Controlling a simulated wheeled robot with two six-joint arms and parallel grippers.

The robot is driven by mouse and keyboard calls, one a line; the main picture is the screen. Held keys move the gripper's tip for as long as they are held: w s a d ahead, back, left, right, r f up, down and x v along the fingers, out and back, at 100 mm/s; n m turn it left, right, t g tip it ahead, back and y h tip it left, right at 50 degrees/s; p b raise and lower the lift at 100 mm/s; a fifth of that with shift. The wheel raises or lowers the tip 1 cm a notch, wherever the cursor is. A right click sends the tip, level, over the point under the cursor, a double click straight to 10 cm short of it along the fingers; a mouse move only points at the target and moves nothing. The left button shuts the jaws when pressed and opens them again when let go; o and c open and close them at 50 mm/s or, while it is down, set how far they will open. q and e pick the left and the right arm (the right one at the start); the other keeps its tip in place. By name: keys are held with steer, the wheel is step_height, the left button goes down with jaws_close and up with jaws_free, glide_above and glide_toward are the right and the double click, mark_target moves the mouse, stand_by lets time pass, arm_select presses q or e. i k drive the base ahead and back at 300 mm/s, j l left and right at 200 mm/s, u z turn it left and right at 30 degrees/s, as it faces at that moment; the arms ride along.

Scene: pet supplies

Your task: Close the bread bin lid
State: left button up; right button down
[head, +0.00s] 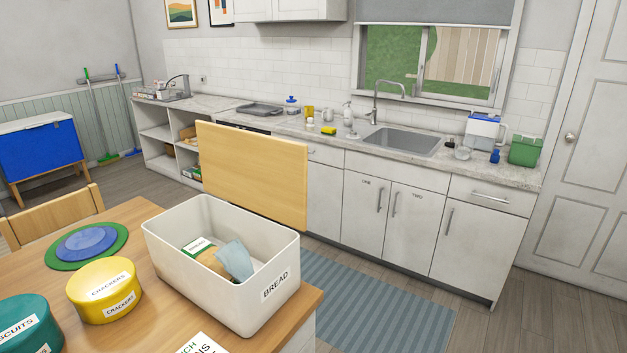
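The bread bin (215,290) is a white, rounded box labelled BREAD, standing on the wooden table at the lower centre. Its top is open. A light wooden panel, apparently its lid (252,172), stands upright along the bin's far rim, with its lower edge at that rim. Inside the bin lie a brown packet with a white and green label (200,250) and a light blue cloth-like item (235,260). Neither of my grippers is in view.
A yellow crackers tin (103,290), a teal biscuits tin (25,325) and green and blue round mats (87,245) are left of the bin. A partly cropped printed item (203,344) lies in front. A chair (55,215) stands at the table's far left.

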mark_target(265, 175)
steer(key=i+l+u, duration=0.1)
steer(key=u, duration=1.1)
steer(key=i+l+u, duration=0.15)
steer(key=l+u, duration=0.3)
steer(key=l, duration=0.25)
steer(key=l+u, duration=0.45)
steer(key=l, duration=0.3)
steer(key=l+u, duration=0.4)
steer(key=l, duration=0.4)
steer(key=k+l, duration=0.1)
steer(key=l, duration=0.95)
steer(key=k+l, duration=0.15)
steer(key=l, duration=0.4)
steer(key=i+u, duration=0.05)
